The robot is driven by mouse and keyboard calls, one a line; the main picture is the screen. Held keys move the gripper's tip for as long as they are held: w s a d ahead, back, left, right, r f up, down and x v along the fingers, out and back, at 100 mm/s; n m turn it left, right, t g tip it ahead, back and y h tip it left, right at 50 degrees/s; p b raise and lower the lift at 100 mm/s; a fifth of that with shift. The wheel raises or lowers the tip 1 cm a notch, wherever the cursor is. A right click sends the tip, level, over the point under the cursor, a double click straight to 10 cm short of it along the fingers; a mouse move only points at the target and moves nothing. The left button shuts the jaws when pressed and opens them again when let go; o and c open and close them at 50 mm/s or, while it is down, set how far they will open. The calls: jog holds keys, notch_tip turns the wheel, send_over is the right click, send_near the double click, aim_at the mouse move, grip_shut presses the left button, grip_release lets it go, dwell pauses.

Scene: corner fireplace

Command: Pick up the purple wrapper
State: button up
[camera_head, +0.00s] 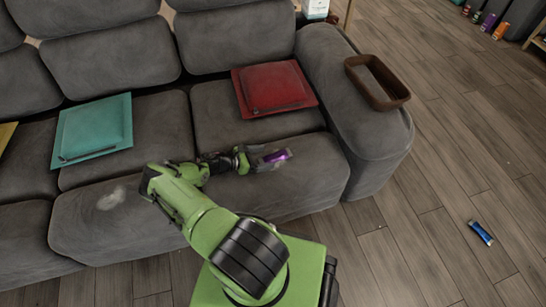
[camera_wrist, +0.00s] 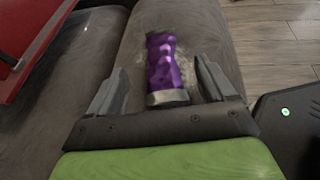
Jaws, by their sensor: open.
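The purple wrapper (camera_head: 277,156) lies near the front edge of the grey sofa's right seat in the head view. In the wrist view the purple wrapper (camera_wrist: 165,68) is a shiny crumpled tube with a silvery near end. It lies between the two spread fingers of my gripper (camera_wrist: 160,88), with a gap on each side. My gripper (camera_head: 262,159) reaches it from the left in the head view. The jaws are open and hold nothing. I cannot tell the exact height of the fingers over the seat.
A red square item (camera_head: 272,88) lies behind the wrapper on the sofa (camera_head: 215,105). A teal one (camera_head: 93,129) lies left. A brown tray (camera_head: 377,82) sits on the right armrest.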

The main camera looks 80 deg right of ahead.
aim_at(274, 156)
jog(key=b+x, duration=0.1)
jog(key=x, duration=0.3)
jog(key=shift+s+d+f, duration=0.1)
jog(key=shift+s, duration=0.15)
jog(key=c, duration=1.1)
notch_tip(274, 156, up, 10)
jog(key=p, duration=0.4)
